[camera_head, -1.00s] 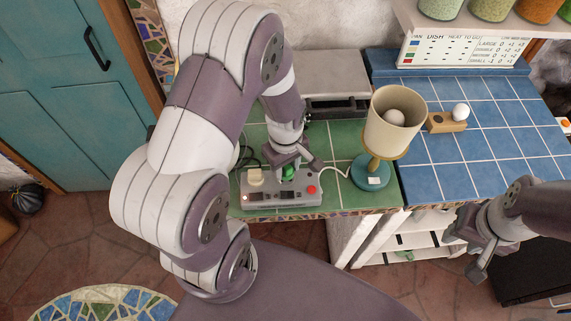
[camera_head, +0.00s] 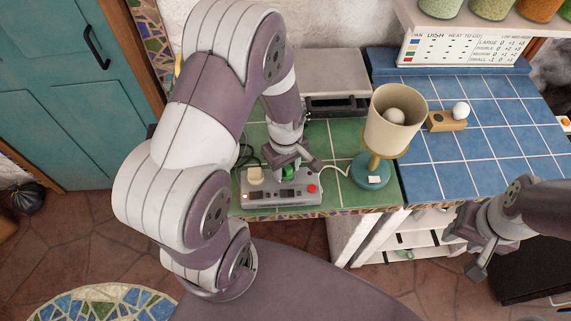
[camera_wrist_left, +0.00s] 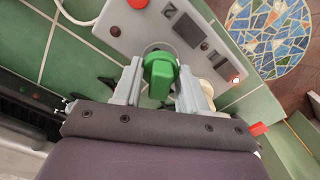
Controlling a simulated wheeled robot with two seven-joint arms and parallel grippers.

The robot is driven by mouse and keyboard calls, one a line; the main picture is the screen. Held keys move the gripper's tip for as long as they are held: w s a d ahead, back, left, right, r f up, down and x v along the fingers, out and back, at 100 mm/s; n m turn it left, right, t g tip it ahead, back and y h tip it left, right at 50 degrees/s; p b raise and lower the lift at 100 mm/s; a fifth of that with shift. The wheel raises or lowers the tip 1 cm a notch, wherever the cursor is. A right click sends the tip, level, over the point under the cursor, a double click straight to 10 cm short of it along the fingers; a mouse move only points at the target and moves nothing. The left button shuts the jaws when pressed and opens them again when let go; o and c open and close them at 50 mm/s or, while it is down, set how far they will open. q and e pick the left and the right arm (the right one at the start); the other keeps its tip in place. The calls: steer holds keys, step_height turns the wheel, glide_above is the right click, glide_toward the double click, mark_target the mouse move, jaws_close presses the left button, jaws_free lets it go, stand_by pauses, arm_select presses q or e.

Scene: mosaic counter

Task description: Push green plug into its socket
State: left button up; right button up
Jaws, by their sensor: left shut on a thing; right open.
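The green plug (camera_wrist_left: 160,72) is between the fingers of my left gripper (camera_wrist_left: 161,88), which is shut on it. In the head view my left gripper (camera_head: 288,162) is over the back edge of the grey power strip (camera_head: 296,201), and the plug is mostly hidden. In the left wrist view the plug overlaps a round outline on the strip (camera_wrist_left: 176,12). I cannot tell whether it is inserted at all. Dark sockets show on the strip's top. My right gripper (camera_head: 470,252) is open and empty, off the counter's front at the right.
A cream plug (camera_head: 255,176) stands at the strip's left end and a red button (camera_head: 311,189) at its right. A lamp (camera_head: 371,172) with a white cord stands right of the strip. A wooden egg holder (camera_head: 440,123) is further right. Blue tiles (camera_head: 465,170) are mostly clear.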

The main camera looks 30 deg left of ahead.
arm_select(q)
steer(key=shift+f+b, duration=0.45)
steer(key=shift+f, duration=0.35)
steer(key=o, duration=1.1)
step_height(320, 180, up, 13)
steer(key=shift+f+b, duration=0.1)
steer(key=shift+b, duration=0.25)
